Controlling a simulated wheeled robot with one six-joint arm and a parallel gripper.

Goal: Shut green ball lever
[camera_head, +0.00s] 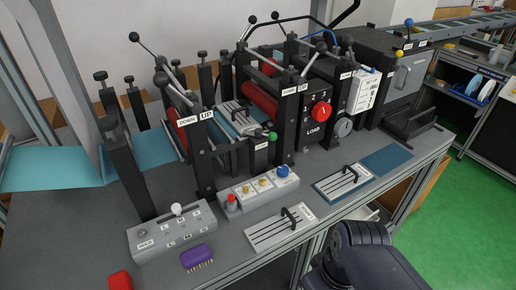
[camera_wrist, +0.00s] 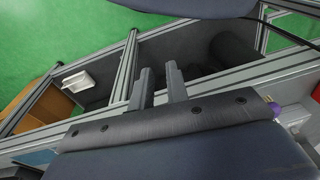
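The green ball (camera_head: 272,135) sits at the end of a short lever on the front of the black machine, beside a small white label, in the head view. It is left of the red dial marked LOAD. The lever's shaft is too small to make out clearly. My gripper (camera_wrist: 160,78) shows in the wrist view with its two dark fingers apart and nothing between them. It points at the bench frame and green floor, away from the green ball. The ball does not show in the wrist view. My dark arm covers the bottom right of the head view.
A red LOAD dial (camera_head: 321,111), a control box with a blue knob (camera_head: 283,171) and a slider panel (camera_head: 281,228) stand near the lever. A purple brush (camera_head: 196,257) lies at the bench's front. Open green floor (camera_head: 450,215) is at right.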

